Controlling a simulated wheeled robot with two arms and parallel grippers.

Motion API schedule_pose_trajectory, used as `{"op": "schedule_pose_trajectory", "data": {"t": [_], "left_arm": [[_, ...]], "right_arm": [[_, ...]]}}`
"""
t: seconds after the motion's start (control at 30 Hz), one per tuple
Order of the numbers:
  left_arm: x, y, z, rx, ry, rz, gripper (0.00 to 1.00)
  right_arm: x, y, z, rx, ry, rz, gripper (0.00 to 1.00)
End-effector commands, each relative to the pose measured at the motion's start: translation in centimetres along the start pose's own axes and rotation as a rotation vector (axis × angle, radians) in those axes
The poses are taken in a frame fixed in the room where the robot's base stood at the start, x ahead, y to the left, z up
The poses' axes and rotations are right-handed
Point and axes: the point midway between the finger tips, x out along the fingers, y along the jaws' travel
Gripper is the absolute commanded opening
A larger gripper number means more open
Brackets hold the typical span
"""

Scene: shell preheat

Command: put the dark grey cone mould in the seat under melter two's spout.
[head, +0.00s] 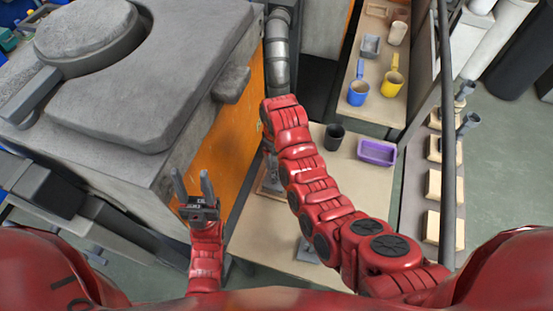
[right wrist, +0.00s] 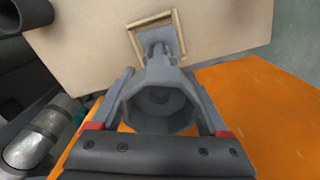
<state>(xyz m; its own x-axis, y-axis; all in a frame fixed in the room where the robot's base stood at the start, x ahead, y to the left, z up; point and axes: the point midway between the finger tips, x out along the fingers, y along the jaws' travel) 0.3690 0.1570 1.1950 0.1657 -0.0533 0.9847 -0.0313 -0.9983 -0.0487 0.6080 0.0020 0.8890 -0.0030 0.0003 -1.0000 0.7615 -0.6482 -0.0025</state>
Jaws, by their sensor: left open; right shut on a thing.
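My right gripper is mostly hidden behind its own arm in the head view. In the right wrist view my right gripper (right wrist: 163,105) is shut on a grey, octagonal, open-mouthed cone mould (right wrist: 158,92), with a finger on each side of it. The mould's narrow end points at a small wood-framed seat (right wrist: 174,20) with a grey inside. I cannot tell if the mould touches the seat. The seat's wooden frame (head: 267,191) shows partly in the head view, beside the orange-sided machine. My left gripper (head: 192,178) is open and empty in front of that machine.
The grey-topped, orange-sided machine (head: 232,130) fills the left. A metal pipe (head: 279,50) stands at its far corner. A dark cup (head: 334,136) and a purple tray (head: 377,152) stand on the table (head: 262,243). Blue (head: 358,88) and yellow (head: 393,80) jugs stand on the shelf behind.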

Motion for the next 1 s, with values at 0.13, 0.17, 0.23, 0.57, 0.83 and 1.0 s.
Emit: {"op": "schedule_pose_trajectory", "data": {"t": [0.13, 0.17, 0.23, 0.57, 0.83, 1.0], "left_arm": [[0.2, 0.0, 0.0, 0.0, 0.0, 0.0, 0.5], [0.4, 0.0, -0.1, 0.0, 0.0, 0.0, 0.5], [1.0, -0.1, -0.2, 0.0, 0.0, 0.0, 0.5], [2.5, -0.1, -0.4, 0.0, 0.0, 0.0, 0.5], [2.3, -0.1, -0.4, 0.0, 0.0, 0.0, 0.5], [2.1, -0.1, -0.4, 0.0, 0.0, 0.0, 0.5]], "right_arm": [[-0.1, 0.4, -0.1, 0.001, 0.001, 0.0, 0.0], [-0.1, 0.6, -0.2, 0.001, 0.0, 0.0, 0.0], [0.4, 0.5, -0.1, 0.0, -0.001, -0.001, 0.0], [3.3, 0.5, -0.2, 0.001, 0.001, 0.001, 0.0], [3.6, 0.5, -0.2, 0.001, 0.003, 0.001, 0.0], [3.8, 0.5, -0.2, 0.001, 0.003, 0.001, 0.9]]}}
